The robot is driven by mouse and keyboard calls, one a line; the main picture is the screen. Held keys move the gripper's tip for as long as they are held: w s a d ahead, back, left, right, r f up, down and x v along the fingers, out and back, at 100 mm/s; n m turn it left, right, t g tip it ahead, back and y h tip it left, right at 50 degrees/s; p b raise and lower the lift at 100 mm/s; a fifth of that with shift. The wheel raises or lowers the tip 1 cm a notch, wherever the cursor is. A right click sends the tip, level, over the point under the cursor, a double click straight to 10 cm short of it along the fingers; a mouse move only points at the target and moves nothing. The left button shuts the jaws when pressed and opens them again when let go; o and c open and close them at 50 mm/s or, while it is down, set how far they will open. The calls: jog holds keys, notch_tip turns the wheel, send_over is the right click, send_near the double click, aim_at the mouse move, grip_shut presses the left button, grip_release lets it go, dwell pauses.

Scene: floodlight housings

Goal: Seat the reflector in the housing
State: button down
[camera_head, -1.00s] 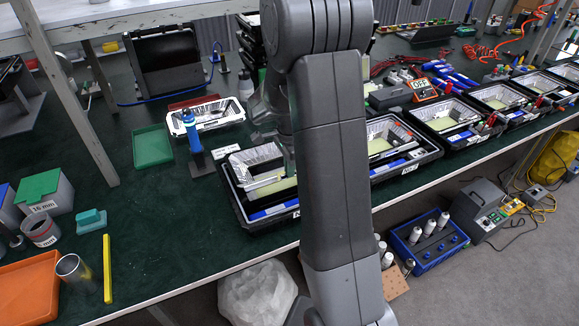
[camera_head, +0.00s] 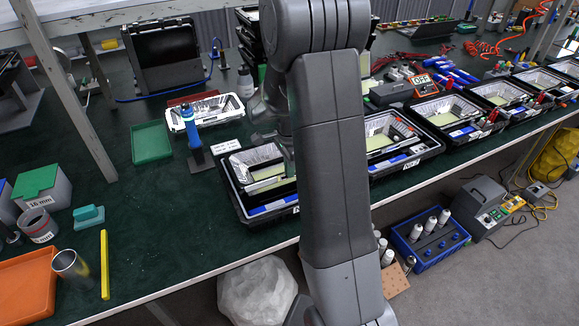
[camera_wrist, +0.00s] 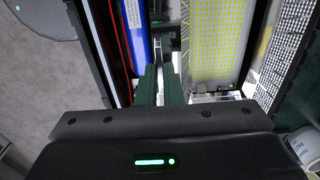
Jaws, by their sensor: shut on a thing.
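The housing (camera_head: 247,213) is a black open case on the front of the table. The silver reflector (camera_head: 250,158) is a shiny open frame inside the housing's outline, around a yellowish LED panel (camera_wrist: 215,42). My arm hides its right part, so I cannot tell whether it lies flat. In the wrist view a bright dotted reflector wall (camera_wrist: 287,45) shows right of the panel. My gripper (camera_wrist: 161,72) points down into the housing, between a blue strip (camera_wrist: 138,35) and the panel. Its green fingers are close together on the reflector's near edge; the contact is mostly hidden.
A blue-handled tool (camera_head: 191,128) stands upright close left of the housing. Behind it is a white-rimmed silver tray (camera_head: 177,122). More housings (camera_head: 440,125) line the table to the right.

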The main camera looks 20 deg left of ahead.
jog(key=shift+f+b, duration=1.35)
jog(key=shift+f, duration=0.6)
jog(key=c, duration=1.5)
grip_release()
jog(key=shift+r, duration=0.1)
notch_tip(320, 180, up, 14)
jog(key=shift+d, duration=0.1)
notch_tip(320, 180, down, 14)
jog(key=shift+r, duration=0.25)
